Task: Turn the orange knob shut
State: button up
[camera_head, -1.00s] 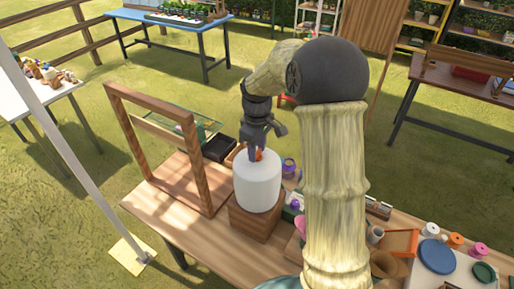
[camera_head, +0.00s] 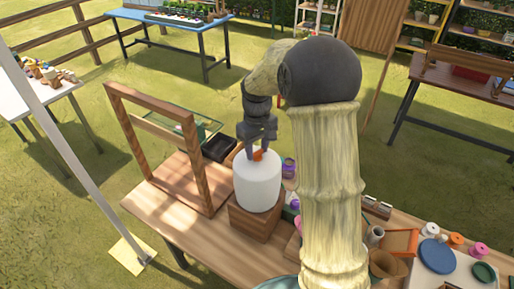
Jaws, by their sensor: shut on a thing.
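The orange knob (camera_head: 258,155) sits on top of a white cylinder (camera_head: 257,184), which stands upright on a wooden block (camera_head: 254,217) on the table. My gripper (camera_head: 260,155) points down over the cylinder, with its fingers on either side of the knob and shut on it. Only a small part of the knob shows between the fingers. How far the knob is turned cannot be told.
A wooden frame (camera_head: 204,183) stands upright on the table left of the cylinder. A dark tray (camera_head: 219,147) lies behind it. At right are an orange tray (camera_head: 402,242), a blue disc (camera_head: 437,255) and several small pots. My arm hides part of the table.

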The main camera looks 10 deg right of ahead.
aim_at(257, 151)
jog(key=m, duration=0.3)
jog(key=shift+m, duration=0.4)
jog(key=m, duration=0.3)
jog(key=shift+m, duration=0.3)
jog(key=m+p, duration=0.1)
jog(key=m, duration=0.5)
jog(key=o, duration=1)
jog(key=shift+r, duration=0.15)
notch_tip(257, 151, up, 17)
jog(key=shift+r+b, duration=0.1)
jog(key=shift+b, duration=1)
